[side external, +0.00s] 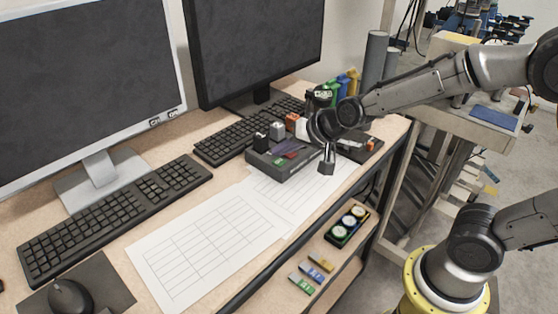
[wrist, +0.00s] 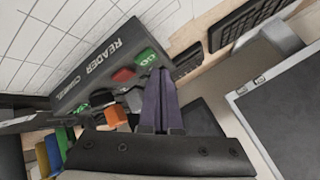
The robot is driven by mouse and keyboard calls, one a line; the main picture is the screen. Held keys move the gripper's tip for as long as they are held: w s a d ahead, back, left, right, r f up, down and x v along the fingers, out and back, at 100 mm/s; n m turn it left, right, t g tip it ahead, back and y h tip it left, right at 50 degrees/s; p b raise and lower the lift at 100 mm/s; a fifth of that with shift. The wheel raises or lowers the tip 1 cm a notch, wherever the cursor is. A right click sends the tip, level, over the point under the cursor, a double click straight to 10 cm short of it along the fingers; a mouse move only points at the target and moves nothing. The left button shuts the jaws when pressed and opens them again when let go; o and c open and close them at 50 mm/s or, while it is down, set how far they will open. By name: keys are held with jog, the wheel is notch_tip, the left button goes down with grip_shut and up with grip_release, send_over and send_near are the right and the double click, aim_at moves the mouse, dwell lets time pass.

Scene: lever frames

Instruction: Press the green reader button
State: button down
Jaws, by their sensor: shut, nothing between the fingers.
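The reader (side external: 283,168) is a dark grey box on the desk, and its "READER" lettering shows on the edge in the wrist view (wrist: 93,65). Its green button (wrist: 146,57) sits near one corner, with a red button (wrist: 122,75) beside it. In the side view the green button (side external: 277,161) is small, on the near left of the box. My gripper (side external: 327,168) is shut and empty, pointing down at the right of the box. In the wrist view my fingertips (wrist: 159,72) appear close beside the green button; I cannot tell their height above it.
Orange and grey blocks stand at the back of the reader. A keyboard (side external: 118,210), monitors and printed sheets (side external: 205,243) surround it. Green, blue and yellow binders (side external: 343,86) stand behind my gripper. A lower shelf holds a box with round lights (side external: 348,226).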

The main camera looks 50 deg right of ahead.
aim_at(283, 166)
jog(key=shift+f, duration=0.1)
jog(key=shift+f, duration=0.3)
jog(key=shift+f, duration=0.45)
dwell(0.8)
jog(key=shift+r, duration=0.8)
jog(key=shift+r, duration=0.1)
jog(key=shift+r, duration=2.45)
